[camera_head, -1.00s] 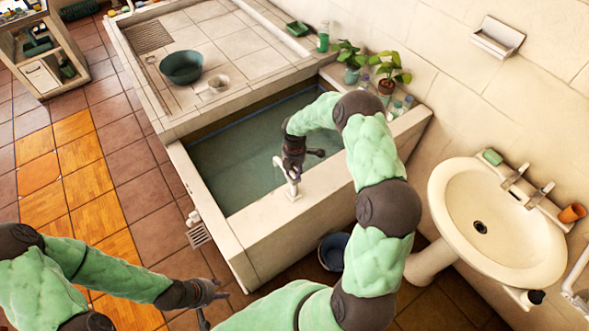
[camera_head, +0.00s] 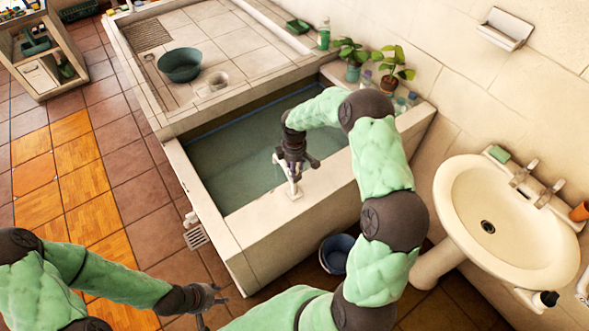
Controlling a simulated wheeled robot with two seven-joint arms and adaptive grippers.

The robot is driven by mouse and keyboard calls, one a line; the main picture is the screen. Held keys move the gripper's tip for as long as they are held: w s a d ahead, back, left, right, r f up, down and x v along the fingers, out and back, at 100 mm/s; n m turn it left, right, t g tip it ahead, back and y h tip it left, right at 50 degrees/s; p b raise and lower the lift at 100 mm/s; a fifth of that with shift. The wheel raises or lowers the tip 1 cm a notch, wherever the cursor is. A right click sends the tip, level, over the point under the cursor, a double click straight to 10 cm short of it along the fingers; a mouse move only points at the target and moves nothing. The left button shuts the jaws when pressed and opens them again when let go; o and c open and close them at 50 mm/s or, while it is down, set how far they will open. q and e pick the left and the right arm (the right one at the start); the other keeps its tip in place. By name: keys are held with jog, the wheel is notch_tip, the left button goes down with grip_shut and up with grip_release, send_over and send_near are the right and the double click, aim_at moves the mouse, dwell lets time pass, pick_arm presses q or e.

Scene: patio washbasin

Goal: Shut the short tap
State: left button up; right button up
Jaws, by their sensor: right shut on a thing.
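A small pale metal tap (camera_head: 295,191) stands upright on the near rim of the water tub. My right gripper (camera_head: 294,168) reaches down from above and is shut on its upper part. The dark fingers hide the top of the tap and its handle, so I cannot tell the handle's position. My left gripper (camera_head: 211,302) is low at the bottom of the view, away from the tub, with its fingers apart and empty.
The tub (camera_head: 245,234) holds greenish water. At right is a white washbasin (camera_head: 467,206) with two metal taps (camera_head: 533,182). A blue bucket (camera_head: 336,252) stands on the floor by the tub. Potted plants (camera_head: 396,66) stand behind my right arm.

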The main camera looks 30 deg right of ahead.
jog(key=m, duration=0.1)
jog(key=m+b, duration=0.1)
jog(key=m, duration=0.1)
jog(key=m+b, duration=0.1)
jog(key=shift+w+d+r+m, duration=0.25)
jog(key=shift+w+m, duration=0.05)
jog(key=shift+w, duration=0.1)
jog(key=shift+r+m+b, duration=0.1)
jog(key=shift+m+b, duration=0.8)
jog(key=shift+m, duration=1.3)
jog(key=shift+d, duration=0.1)
jog(key=o, duration=1.3)
jog(key=shift+s+f, duration=0.2)
